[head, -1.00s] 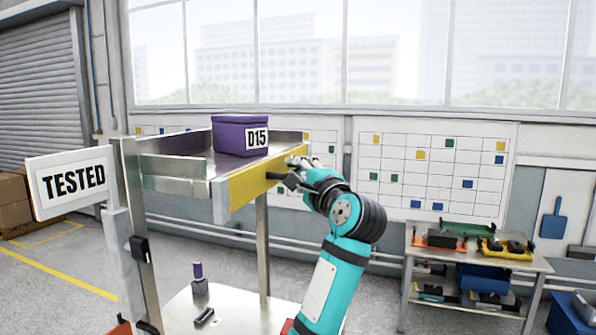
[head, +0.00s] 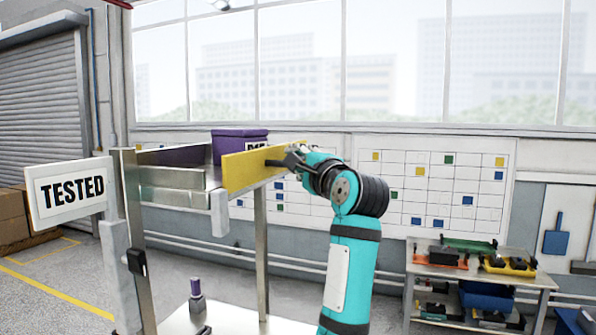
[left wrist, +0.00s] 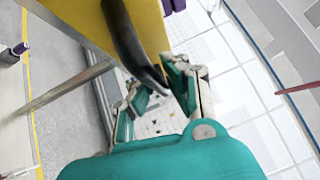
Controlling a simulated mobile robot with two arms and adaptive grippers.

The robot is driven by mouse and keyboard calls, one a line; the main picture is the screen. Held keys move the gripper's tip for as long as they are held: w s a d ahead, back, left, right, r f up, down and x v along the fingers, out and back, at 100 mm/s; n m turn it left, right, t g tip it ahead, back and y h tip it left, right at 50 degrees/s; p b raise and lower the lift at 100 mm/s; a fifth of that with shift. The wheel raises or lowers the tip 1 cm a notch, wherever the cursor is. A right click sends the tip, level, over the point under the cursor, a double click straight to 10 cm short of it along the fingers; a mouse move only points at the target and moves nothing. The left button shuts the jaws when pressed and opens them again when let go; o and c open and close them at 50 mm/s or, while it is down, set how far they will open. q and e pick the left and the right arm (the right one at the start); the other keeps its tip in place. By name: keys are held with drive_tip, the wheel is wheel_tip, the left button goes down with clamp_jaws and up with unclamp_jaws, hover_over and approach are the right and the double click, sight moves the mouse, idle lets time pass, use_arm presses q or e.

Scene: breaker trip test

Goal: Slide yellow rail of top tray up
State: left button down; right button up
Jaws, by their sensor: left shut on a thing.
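The yellow rail (head: 243,170) stands along the front of the metal top tray (head: 180,178), rising above the tray's edge. It hides the lower part of the label on the purple box (head: 238,133), which sits in the tray. My left gripper (head: 289,160) is at the rail's right part, shut on its dark handle (head: 274,163). In the left wrist view the curved black handle (left wrist: 128,38) runs from the yellow rail (left wrist: 84,22) down between the fingers of the gripper (left wrist: 163,84). My right gripper is not in view.
A "TESTED" sign (head: 70,188) is at the left of the metal stand. A small purple-topped item (head: 196,290) stands on the lower shelf. A side table (head: 480,272) with several parts is at the right. Above the tray is free room.

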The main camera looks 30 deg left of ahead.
use_arm(q)
drive_tip(key=c, duration=1.4)
unclamp_jaws()
drive_tip(key=shift+r, duration=0.15)
drive_tip(key=shift+o, duration=0.3)
drive_tip(key=v, duration=0.7)
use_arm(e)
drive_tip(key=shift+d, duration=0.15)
use_arm(q)
drive_tip(key=shift+s+d, duration=0.1)
